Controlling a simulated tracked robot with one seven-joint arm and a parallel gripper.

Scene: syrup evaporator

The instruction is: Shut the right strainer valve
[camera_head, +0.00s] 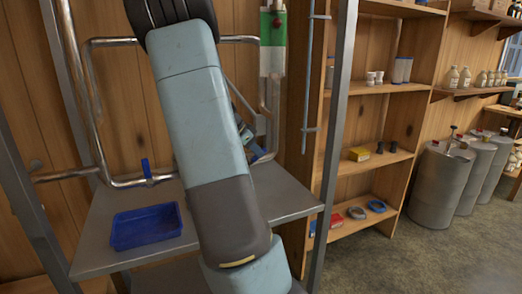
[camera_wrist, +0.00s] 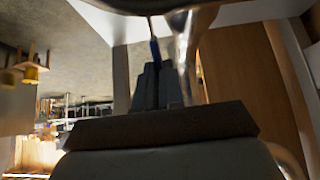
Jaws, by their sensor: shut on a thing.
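In the head view, the right valve's blue handle (camera_head: 257,152) shows just past the right edge of my arm, beside the bent metal pipe. The arm hides much of the valve. In the wrist view, the dark fingers of my gripper (camera_wrist: 157,70) are close together, with a narrow blue handle (camera_wrist: 155,50) at their tips. My gripper is shut on this handle. A shiny pipe (camera_wrist: 186,60) runs close beside the fingers. Another blue valve handle (camera_head: 146,168) stands upright on the pipe to the left. How far the right handle is turned cannot be told.
A blue tray (camera_head: 134,230) sits on the metal table (camera_head: 105,258) under the pipes. A metal post (camera_head: 335,130) and wooden shelves (camera_head: 372,88) stand to the right. Metal drums (camera_head: 440,185) stand farther right, with open floor before them.

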